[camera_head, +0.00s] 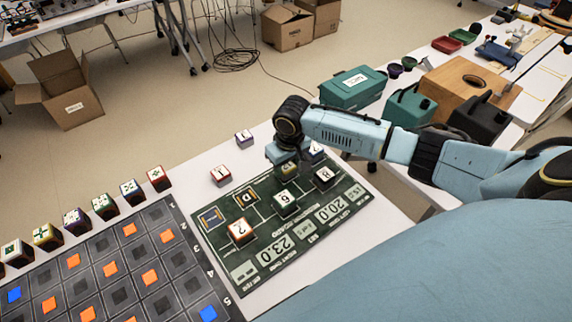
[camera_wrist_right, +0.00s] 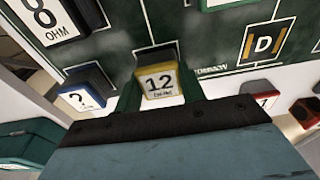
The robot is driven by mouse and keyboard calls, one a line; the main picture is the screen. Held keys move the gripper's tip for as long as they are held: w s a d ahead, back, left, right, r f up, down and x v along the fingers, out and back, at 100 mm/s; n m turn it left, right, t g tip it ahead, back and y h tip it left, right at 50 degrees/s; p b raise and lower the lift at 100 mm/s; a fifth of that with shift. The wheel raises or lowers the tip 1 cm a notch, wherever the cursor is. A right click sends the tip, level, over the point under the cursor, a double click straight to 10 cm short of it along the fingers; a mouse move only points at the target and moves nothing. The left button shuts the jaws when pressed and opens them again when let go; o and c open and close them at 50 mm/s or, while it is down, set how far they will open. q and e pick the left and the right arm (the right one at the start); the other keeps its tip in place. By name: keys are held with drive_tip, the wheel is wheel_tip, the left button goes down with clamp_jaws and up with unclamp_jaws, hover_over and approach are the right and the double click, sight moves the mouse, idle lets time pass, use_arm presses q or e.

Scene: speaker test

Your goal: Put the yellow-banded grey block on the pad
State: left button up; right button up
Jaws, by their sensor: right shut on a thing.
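The yellow-banded grey block (camera_wrist_right: 160,83), marked 12, sits between the fingers of my right gripper (camera_wrist_right: 160,95). In the head view the right gripper (camera_head: 287,164) is over the far right part of the dark green board (camera_head: 262,228), and the block shows only partly beneath it. I cannot tell whether the block touches the board. The board carries a yellow-edged square marked D (camera_head: 245,197) and a blue square with a pale edge (camera_head: 212,217); which marking is the pad is not clear. My left gripper is not in view.
On the board stand an orange-banded block (camera_head: 240,232), a green-banded block marked 6 (camera_head: 285,200) and a dark block marked 8 (camera_head: 324,177). A blue-banded block (camera_wrist_right: 83,92) is close beside the gripper.

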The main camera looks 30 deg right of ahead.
sight(289, 168)
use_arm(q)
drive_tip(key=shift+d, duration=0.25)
use_arm(e)
drive_tip(key=o, duration=1.1)
drive_tip(key=shift+f, duration=0.1)
drive_tip(key=shift+r, duration=0.35)
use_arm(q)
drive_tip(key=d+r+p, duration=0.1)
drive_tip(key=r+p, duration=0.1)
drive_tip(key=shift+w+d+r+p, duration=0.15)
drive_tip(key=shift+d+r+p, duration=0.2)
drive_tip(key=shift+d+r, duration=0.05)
use_arm(e)
drive_tip(key=r, duration=0.4)
drive_tip(key=s+r, duration=0.1)
drive_tip(key=r, duration=0.6)
drive_tip(key=shift+s+r, duration=0.2)
drive_tip(key=shift+r, duration=0.1)
drive_tip(key=shift+d, duration=0.1)
